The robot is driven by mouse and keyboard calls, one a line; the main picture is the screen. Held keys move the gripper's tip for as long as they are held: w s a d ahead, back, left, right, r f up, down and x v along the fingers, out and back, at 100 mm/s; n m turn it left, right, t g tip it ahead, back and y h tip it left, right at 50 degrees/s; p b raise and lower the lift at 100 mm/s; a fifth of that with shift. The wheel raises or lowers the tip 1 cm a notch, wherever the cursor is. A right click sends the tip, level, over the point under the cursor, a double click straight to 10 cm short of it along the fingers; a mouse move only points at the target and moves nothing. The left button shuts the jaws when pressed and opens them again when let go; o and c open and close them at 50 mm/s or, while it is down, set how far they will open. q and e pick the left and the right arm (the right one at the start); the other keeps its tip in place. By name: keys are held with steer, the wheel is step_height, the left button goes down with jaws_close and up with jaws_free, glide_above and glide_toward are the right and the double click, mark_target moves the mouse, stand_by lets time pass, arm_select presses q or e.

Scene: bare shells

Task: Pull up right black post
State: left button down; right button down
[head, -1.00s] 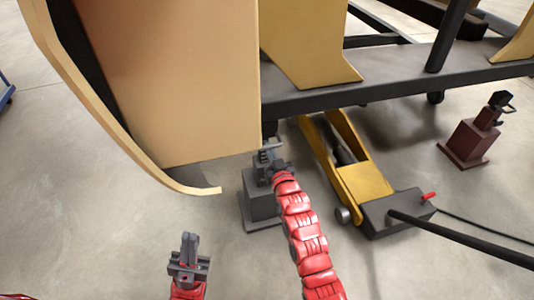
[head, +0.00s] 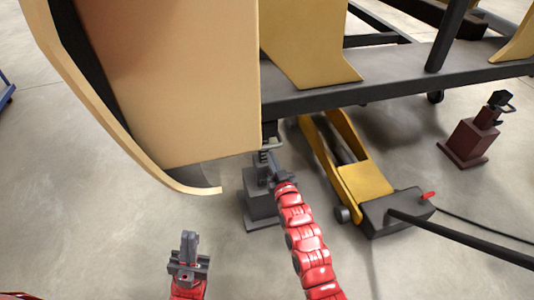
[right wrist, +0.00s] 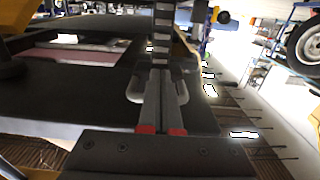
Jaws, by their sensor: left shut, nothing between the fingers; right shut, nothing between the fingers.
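A dark grey jack stand (head: 262,210) stands on the floor under the edge of the tan body shell. Its black post (head: 264,156) rises from the top and is partly hidden by my right gripper. In the right wrist view the toothed black post (right wrist: 162,40) stands upright just beyond the fingertips. My right gripper (head: 268,172) is at the post, with its fingers (right wrist: 161,100) shut and empty. Whether the fingertips touch the post I cannot tell. My left gripper (head: 189,243) is shut and empty, apart from the stand to the lower left.
The tan body shell (head: 175,80) and a dark frame rail (head: 400,85) hang above the stand. A yellow floor jack (head: 360,180) with a long black handle (head: 460,240) lies just right of my right arm. A maroon stand (head: 466,140) is further right.

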steer(key=p+v, duration=0.2)
steer(key=v, duration=0.4)
steer(key=shift+s, duration=0.25)
stand_by(0.3)
